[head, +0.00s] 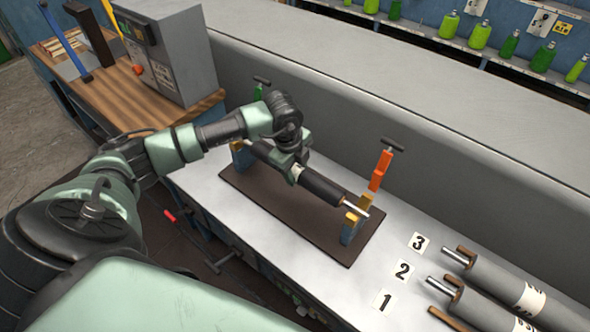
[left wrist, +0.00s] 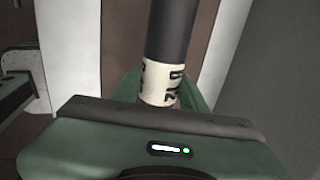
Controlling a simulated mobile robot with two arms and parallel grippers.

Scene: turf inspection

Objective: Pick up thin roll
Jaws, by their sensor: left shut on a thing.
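The thin roll (head: 322,187) is dark with a pale labelled band and a metal shaft end. It lies lengthwise over a brown board (head: 262,207), between yellow and blue end supports (head: 352,228). I cannot tell whether its shaft rests in the supports or is just clear of them. My left gripper (head: 294,170) is shut on the roll from above, near the pale band. In the left wrist view the roll (left wrist: 171,30) runs up from the gripper, with the lettered band close to the jaws. The jaw tips are mostly hidden. My right gripper is not in view.
An orange clamp (head: 381,170) with a T-handle stands behind the right support, a green one (head: 258,92) behind the left. Thick grey rolls (head: 500,283) lie at right beside number cards (head: 403,271). A grey wall (head: 400,150) rises behind; a control box (head: 172,50) stands at left.

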